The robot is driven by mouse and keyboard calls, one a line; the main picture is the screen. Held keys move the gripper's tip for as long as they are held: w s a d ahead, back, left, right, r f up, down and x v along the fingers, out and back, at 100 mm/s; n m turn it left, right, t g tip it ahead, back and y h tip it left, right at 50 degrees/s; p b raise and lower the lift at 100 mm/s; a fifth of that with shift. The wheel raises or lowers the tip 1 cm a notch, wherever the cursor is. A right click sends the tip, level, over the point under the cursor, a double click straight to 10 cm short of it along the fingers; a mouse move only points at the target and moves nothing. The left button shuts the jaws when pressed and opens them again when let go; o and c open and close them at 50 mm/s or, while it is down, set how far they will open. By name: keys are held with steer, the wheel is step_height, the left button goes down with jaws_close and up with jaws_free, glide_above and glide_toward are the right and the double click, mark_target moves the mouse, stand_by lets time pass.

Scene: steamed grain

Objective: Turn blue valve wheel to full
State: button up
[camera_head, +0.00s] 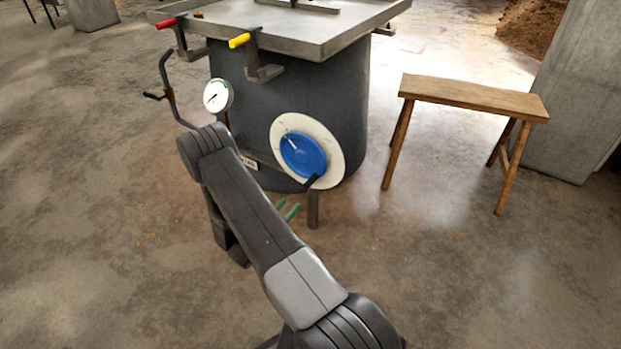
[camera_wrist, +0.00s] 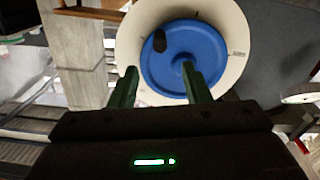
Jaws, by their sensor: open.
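The blue valve wheel (camera_head: 305,158) is on a round cream dial plate (camera_head: 333,158) on the side of the dark grey drum (camera_head: 345,90). A white mark shows at its upper left and a black handle (camera_head: 313,181) at its lower edge. In the wrist view the blue wheel (camera_wrist: 205,48) faces me, with a dark oval knob (camera_wrist: 158,42) near its edge. My gripper (camera_head: 287,207) is open and empty, with green fingers below and slightly left of the wheel. In the wrist view my gripper (camera_wrist: 159,70) overlaps the wheel's lower part; contact cannot be told.
A white gauge (camera_head: 217,95) is on the drum left of the wheel. Red (camera_head: 167,23) and yellow (camera_head: 240,40) handles jut out under the grey top. A bent metal lever (camera_head: 170,85) is at left. A wooden bench (camera_head: 475,97) stands right, with open floor around.

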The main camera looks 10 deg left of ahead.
mark_target(306, 187)
steer(key=b+x, duration=0.2)
steer(key=x, duration=1.1)
steer(key=shift+w, duration=0.3)
steer(key=shift+d, duration=0.1)
jaws_close()
